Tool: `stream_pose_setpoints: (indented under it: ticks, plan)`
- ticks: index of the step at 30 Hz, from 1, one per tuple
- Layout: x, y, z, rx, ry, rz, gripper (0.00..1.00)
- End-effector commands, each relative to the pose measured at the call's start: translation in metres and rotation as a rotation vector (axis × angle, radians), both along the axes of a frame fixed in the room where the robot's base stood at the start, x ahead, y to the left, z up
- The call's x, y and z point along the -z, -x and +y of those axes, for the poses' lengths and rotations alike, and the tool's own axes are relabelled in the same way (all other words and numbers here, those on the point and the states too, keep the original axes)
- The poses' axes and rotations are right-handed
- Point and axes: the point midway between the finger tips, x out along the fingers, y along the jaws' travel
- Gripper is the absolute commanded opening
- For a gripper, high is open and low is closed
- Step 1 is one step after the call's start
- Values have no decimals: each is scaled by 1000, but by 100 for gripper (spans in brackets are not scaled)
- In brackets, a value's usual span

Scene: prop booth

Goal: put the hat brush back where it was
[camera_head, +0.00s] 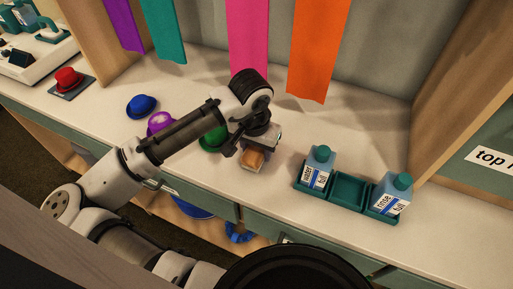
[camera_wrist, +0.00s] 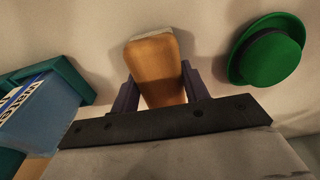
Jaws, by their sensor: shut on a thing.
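The hat brush (camera_head: 252,160) is a tan wooden block with a pale end. My gripper (camera_head: 259,148) is shut on it, above or at the white counter, to the left of the teal tray. In the wrist view the brush (camera_wrist: 155,70) sits between the two dark fingers, its pale end pointing away from me. I cannot tell whether it touches the counter. The teal tray (camera_head: 347,190) holds a "water full" bottle (camera_head: 318,167) at its left end and a "rinse full" bottle (camera_head: 391,194) at its right end. Its middle compartment looks empty.
A green hat (camera_head: 211,139) is close beside my gripper, partly hidden; purple (camera_head: 160,123) and blue (camera_head: 142,105) hats stand farther left. A red hat (camera_head: 68,78) is at the far left. Colored strips hang behind. The counter behind the tray is clear.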

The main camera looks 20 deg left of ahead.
Motion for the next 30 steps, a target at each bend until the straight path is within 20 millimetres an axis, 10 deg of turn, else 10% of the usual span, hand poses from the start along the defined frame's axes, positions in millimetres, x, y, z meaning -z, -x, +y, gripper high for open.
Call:
stream_pose_setpoints:
  ticks: [12, 13, 17, 30]
  plan:
    - [8, 0, 0, 0, 1, -1, 24]
    - [7, 0, 0, 1, 1, -1, 48]
    - [6, 0, 0, 0, 0, -1, 65]
    - [-5, 0, 0, 0, -1, -2, 67]
